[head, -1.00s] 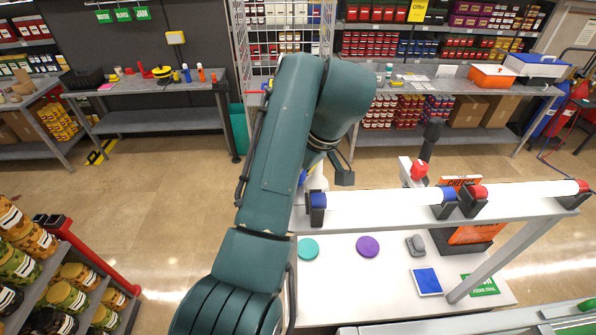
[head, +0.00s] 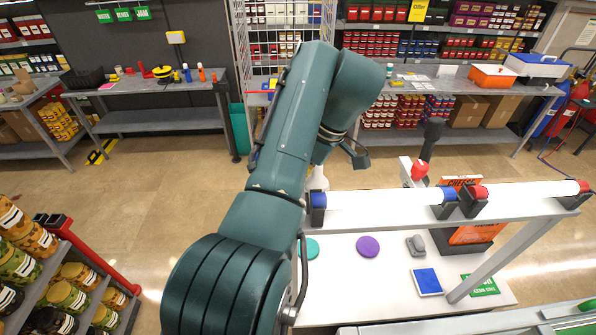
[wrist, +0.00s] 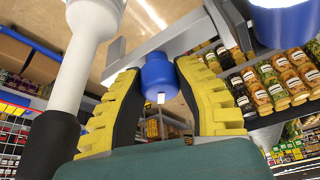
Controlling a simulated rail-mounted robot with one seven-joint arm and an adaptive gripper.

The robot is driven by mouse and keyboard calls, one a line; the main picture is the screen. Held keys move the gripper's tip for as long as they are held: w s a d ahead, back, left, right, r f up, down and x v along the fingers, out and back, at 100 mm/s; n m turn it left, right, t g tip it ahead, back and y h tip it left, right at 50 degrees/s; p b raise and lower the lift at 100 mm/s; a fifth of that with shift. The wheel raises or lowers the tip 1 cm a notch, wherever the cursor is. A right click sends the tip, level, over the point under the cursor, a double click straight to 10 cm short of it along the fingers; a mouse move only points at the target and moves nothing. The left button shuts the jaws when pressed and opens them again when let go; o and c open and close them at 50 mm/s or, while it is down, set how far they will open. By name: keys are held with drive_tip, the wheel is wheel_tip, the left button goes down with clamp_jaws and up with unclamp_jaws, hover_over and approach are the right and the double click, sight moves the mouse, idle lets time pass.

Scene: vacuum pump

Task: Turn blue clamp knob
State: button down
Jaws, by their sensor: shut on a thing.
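The blue clamp knob (wrist: 159,80) is in the middle of the wrist view, below a grey metal bar (wrist: 165,38). A small white stem end shows on it. My gripper (wrist: 158,70) has its yellow and black fingers on either side of the knob, shut on it. In the head view my arm hides the fingers and the knob. The wrist end of my arm is by the left end of the white pipe (head: 385,199), which carries blue bands.
The pipe rests on a light frame, with red bands (head: 479,192) farther right. Below, a white table holds a purple disc (head: 367,247), a teal disc (head: 311,247), a grey object (head: 416,245) and a blue pad (head: 427,281). A white tube (wrist: 86,55) is close left of my fingers.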

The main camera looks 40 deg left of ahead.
drive_tip(key=shift+f, duration=0.2)
drive_tip(key=c, duration=0.8)
unclamp_jaws()
drive_tip(key=shift+o, duration=0.5)
drive_tip(key=shift+r, duration=0.15)
